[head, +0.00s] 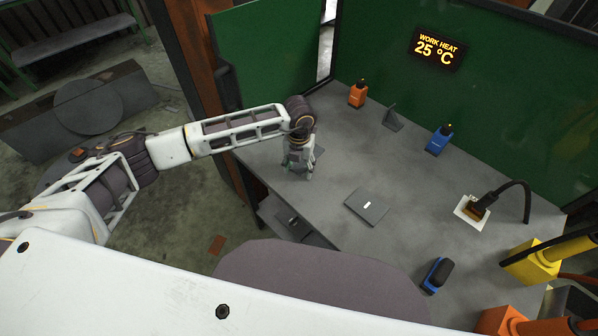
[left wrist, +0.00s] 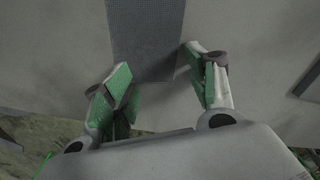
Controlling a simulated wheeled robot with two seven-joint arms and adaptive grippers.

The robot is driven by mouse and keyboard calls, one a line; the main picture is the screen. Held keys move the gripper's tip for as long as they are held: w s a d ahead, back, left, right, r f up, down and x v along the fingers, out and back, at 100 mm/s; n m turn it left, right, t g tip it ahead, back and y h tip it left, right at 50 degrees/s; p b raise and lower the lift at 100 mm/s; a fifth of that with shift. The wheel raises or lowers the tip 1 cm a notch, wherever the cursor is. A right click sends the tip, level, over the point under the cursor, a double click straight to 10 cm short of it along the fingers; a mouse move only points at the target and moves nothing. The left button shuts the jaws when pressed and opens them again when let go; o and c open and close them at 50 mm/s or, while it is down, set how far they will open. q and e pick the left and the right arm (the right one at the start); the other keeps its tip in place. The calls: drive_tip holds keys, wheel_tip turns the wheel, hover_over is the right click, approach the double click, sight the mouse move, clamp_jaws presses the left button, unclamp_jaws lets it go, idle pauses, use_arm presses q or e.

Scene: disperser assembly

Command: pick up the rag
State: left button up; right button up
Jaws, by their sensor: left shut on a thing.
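The rag (left wrist: 148,40) is a grey, finely textured rectangle at the top middle of the left wrist view. In the head view, a small grey edge of it (head: 319,153) shows beside my left gripper, at the left back of the table; the rest is hidden there. My left gripper (head: 297,174) points down at the grey table top. My right gripper is not in view.
A dark flat plate (head: 367,207) lies mid-table. An orange bottle (head: 357,95), a small dark stand (head: 392,118) and a blue bottle (head: 438,140) stand along the green back wall. A blue-black item (head: 437,275) and a yellow block (head: 532,264) are at right.

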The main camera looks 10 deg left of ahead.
use_arm(q)
drive_tip(key=shift+s+f, duration=0.35)
clamp_jaws()
idle(0.3)
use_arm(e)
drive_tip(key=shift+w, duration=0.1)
use_arm(q)
drive_tip(key=r+p, duration=0.1)
drive_tip(key=r, duration=0.1)
drive_tip(key=r+p, duration=0.1)
drive_tip(key=r, duration=0.2)
drive_tip(key=r+p, duration=0.2)
drive_tip(key=shift+w+r, duration=0.2)
drive_tip(key=shift+w, duration=0.1)
drive_tip(key=shift+r+p, duration=1.3)
drive_tip(key=shift+r, duration=1.2)
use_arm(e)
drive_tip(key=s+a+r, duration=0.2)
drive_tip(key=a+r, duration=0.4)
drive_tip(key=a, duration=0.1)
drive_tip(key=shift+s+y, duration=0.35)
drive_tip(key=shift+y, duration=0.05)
